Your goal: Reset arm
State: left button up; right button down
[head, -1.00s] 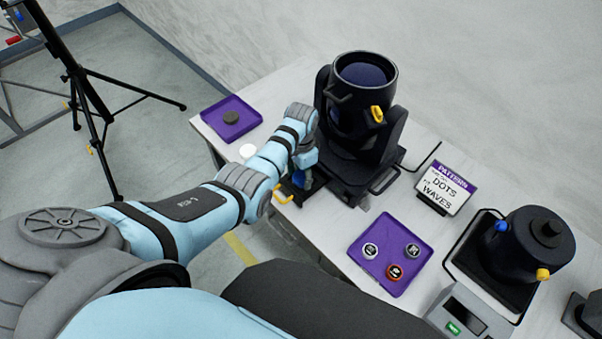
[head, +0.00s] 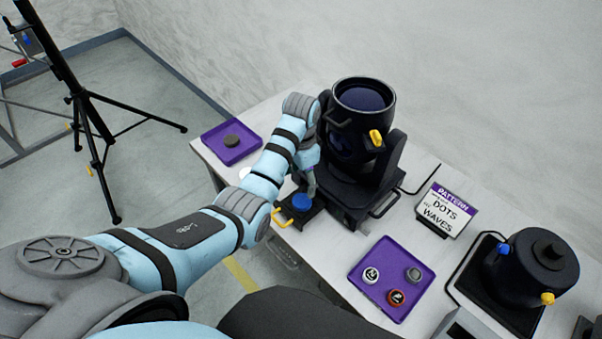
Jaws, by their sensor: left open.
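My left arm comes in from the left across the near edge of the table. Its gripper (head: 311,186) is open, with nothing seen in it, and points down beside the big black moving-head lamp (head: 352,135). It is just above and behind a blue round button-like piece (head: 301,202) on a black drawer-like base with a yellow handle (head: 283,217). I cannot tell whether the fingers touch anything; the arm and lamp partly hide them. My right gripper is not in view.
A purple tray (head: 212,134) with a dark disc (head: 231,141) lies far left. Another purple tray (head: 372,290) holds several small discs. A PATTERN sign (head: 447,208) and a second black lamp (head: 530,270) stand to the right. A black tripod (head: 88,120) stands on the floor.

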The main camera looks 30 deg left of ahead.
pick_arm(q)
jog(key=shift+n+t, duration=0.3)
jog(key=shift+n, duration=0.3)
jog(key=s+f, duration=0.2)
jog(key=s, duration=0.1)
jog(key=s+f, duration=0.1)
jog(key=s, duration=0.1)
jog(key=shift+a+f, duration=0.25)
jog(key=s+f+n+t, duration=0.1)
jog(key=s+n+t, duration=0.25)
jog(key=s, duration=2.05)
notch_tip(320, 180, down, 19)
jog(key=a+g, duration=0.2)
jog(key=s+f, duration=1.4)
jog(key=s, duration=0.1)
jog(key=shift+f+n+g+y+b, duration=0.15)
jog(key=shift+n+g+y+b, duration=0.25)
jog(key=shift+n+g, duration=0.05)
